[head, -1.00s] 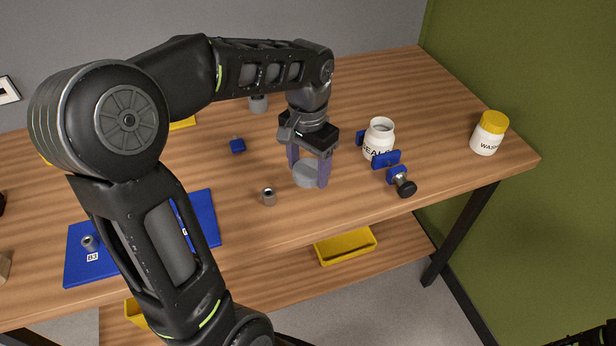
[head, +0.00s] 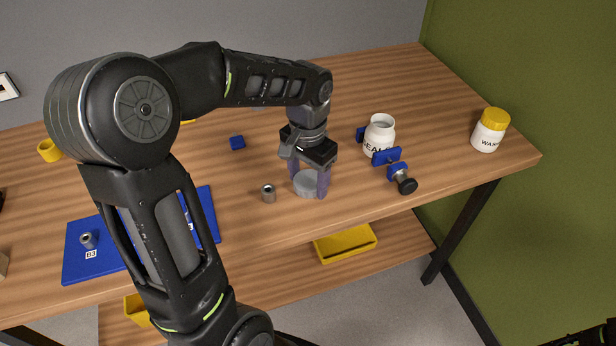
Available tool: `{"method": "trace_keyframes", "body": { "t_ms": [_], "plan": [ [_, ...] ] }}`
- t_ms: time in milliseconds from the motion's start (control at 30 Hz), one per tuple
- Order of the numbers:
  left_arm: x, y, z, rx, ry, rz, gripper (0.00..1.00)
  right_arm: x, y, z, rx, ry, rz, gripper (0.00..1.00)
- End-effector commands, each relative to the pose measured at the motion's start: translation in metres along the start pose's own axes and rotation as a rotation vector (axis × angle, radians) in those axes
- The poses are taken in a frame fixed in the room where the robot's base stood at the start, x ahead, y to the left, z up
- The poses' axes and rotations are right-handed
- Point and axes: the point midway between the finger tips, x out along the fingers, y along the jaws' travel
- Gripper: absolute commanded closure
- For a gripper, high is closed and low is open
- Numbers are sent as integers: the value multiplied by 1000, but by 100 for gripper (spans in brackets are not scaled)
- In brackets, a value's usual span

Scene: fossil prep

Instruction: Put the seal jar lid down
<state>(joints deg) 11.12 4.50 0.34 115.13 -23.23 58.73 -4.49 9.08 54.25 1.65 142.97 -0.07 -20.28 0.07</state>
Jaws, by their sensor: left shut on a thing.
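My left gripper (head: 310,184) points down over the front part of the table, shut on the grey round seal jar lid (head: 307,184). The lid is at or very near the table top; I cannot tell whether it touches. The open white seal jar (head: 379,137), with dark lettering, stands upright to the right of the gripper, in a blue clamp (head: 386,156) with a black knob. My right gripper is not seen.
A white jar with a yellow lid (head: 489,131) stands at the right edge. A yellow bin (head: 345,243) sits on the shelf below.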

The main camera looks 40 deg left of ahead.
Motion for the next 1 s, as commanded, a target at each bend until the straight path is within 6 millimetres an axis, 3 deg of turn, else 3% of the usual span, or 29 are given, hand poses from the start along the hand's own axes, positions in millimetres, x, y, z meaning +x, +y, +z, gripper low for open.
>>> {"method": "trace_keyframes", "body": {
  "t_ms": [67,100,333,667,867,1000],
  "plan": [
    [0,0,0,0,0,0,100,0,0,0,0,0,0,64],
    [0,0,0,0,0,0,34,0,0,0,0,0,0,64],
    [0,0,0,0,0,0,16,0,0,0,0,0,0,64],
    [-4,0,0,0,1,0,16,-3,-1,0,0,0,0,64],
    [-24,0,-1,-1,4,-1,16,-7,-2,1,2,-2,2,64],
    [-51,0,-2,0,6,-1,16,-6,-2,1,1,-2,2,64]
  ]
}}
